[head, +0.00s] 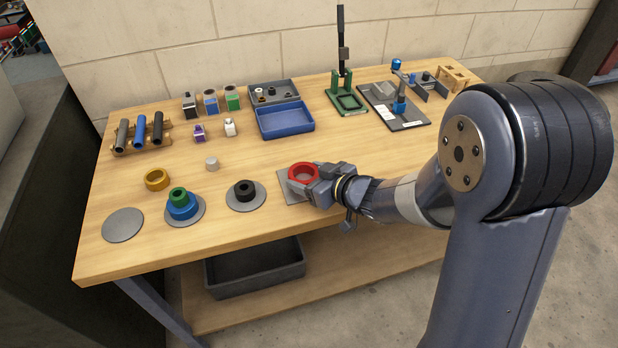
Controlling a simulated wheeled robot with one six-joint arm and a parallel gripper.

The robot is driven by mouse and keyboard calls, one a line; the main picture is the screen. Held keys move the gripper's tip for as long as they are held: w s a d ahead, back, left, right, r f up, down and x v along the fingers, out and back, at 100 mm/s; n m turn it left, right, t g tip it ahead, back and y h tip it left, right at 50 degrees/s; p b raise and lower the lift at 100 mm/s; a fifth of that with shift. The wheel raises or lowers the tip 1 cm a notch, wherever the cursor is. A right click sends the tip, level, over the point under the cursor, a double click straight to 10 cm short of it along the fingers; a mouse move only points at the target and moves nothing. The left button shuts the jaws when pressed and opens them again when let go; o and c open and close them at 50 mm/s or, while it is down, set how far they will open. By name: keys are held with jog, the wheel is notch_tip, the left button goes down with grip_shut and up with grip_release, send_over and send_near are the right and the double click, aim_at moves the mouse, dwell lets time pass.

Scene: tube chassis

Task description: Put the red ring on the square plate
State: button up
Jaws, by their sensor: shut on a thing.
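The red ring (291,174) is at the front middle of the wooden table in the head view. My gripper (306,180) reaches in from the right and is shut on the red ring. The square plate (287,193) is grey and lies flat on the table under the ring and my gripper. Its right part is hidden by them. The ring appears over the plate; I cannot tell whether it touches it.
Left of the square plate are a round plate with a black ring (245,188), a round plate with green and blue rings (180,210), an empty round plate (122,225) and a yellow ring (157,179). A blue tray (286,121) and green press (346,100) stand behind.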

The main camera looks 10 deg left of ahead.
jog(key=o, duration=0.6)
jog(key=shift+f, duration=0.15)
jog(key=o, duration=0.5)
jog(key=shift+r, duration=0.3)
jog(key=p+v, duration=0.2)
jog(key=v, duration=1)
